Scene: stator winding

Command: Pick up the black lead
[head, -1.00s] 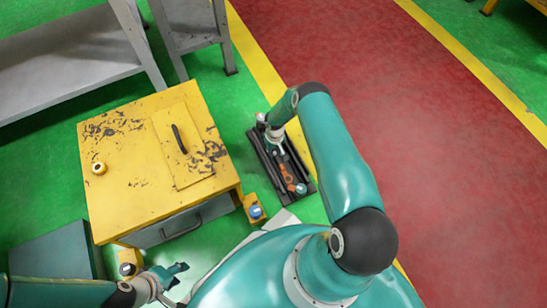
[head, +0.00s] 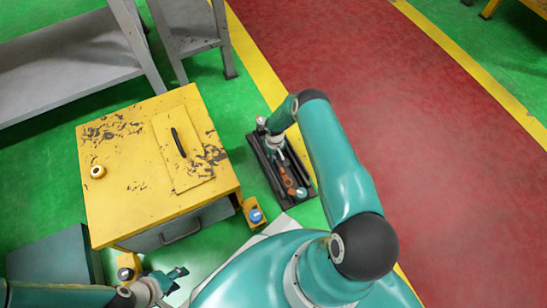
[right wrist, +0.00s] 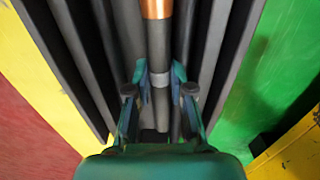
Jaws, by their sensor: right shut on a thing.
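The black lead (right wrist: 156,60) is a dark rod with a copper-coloured section at its far end. It lies lengthwise among the black rails in the right wrist view. My right gripper (right wrist: 160,78) has its teal fingertips on either side of the lead, at a pale grey band, and is shut on it. In the head view my right gripper (head: 276,153) is over the black tray (head: 306,197), and the lead cannot be made out there. My left gripper (head: 180,275) is far from it, in front of the yellow cabinet; its opening is unclear.
The yellow cabinet (head: 130,190) stands left of the tray, with a small yellow block (head: 253,212) by its corner. An orange part (head: 288,180) lies in the tray. Grey benches (head: 70,60) stand at the upper left. The red floor lane (head: 430,150) is clear.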

